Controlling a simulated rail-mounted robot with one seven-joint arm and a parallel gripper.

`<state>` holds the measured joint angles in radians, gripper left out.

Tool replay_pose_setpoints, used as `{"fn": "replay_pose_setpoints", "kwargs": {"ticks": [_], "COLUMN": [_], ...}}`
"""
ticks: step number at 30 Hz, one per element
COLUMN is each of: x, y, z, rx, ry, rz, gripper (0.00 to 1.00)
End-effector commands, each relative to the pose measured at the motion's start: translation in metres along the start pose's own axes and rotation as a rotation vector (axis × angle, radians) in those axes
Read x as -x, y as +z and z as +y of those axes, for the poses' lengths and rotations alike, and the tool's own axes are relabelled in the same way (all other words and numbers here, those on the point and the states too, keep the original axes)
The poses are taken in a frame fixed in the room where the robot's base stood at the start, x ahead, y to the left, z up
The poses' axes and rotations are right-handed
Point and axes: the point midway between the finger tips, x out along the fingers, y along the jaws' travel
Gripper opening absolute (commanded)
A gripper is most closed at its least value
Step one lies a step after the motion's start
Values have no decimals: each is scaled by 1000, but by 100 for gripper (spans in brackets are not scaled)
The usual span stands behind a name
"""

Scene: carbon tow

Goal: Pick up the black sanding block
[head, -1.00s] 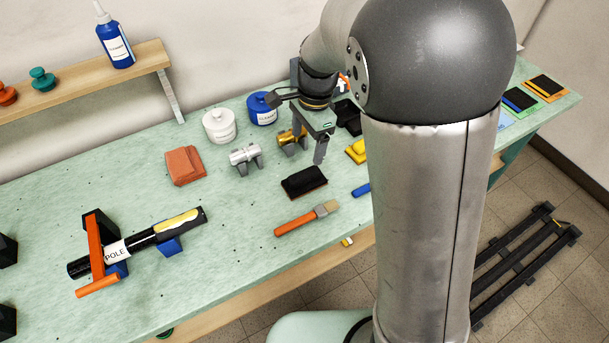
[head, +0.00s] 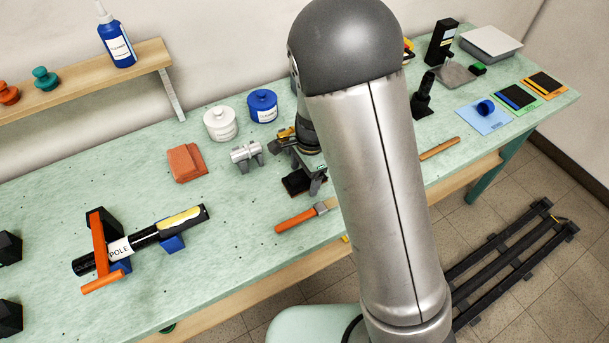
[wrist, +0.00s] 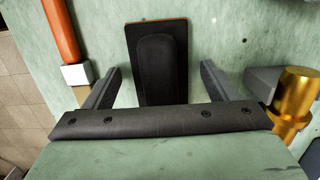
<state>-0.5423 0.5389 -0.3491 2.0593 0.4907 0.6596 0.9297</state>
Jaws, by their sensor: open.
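The black sanding block (wrist: 158,65) lies flat on the green bench, a dark pad with a thin orange edge at its far end in the wrist view. In the head view the sanding block (head: 294,183) is partly hidden behind my gripper (head: 304,172). My gripper (wrist: 160,85) is open. In the wrist view its two fingers stand on either side of the block, with a gap on each side, and nothing is held. The near end of the block is hidden behind the gripper's dark crossbar.
An orange-handled brush (head: 302,217) lies left of the block in the wrist view. A gold cylinder (wrist: 297,92) on a grey stand is close to the right finger. A silver cylinder (head: 244,152) on its stand and a folded orange cloth (head: 186,163) are further left in the head view.

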Motion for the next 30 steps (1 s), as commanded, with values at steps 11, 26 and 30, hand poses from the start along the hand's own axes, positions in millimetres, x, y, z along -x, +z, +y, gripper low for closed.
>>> {"fn": "replay_pose_setpoints", "kwargs": {"ticks": [11,26,30], "x": [0,18,44], "y": [0,2,0], "z": [0,-2,7], "rx": [0,1,-2], "ry": [0,-5,-8], "rz": [0,0,-2], "gripper": [34,34,34]}}
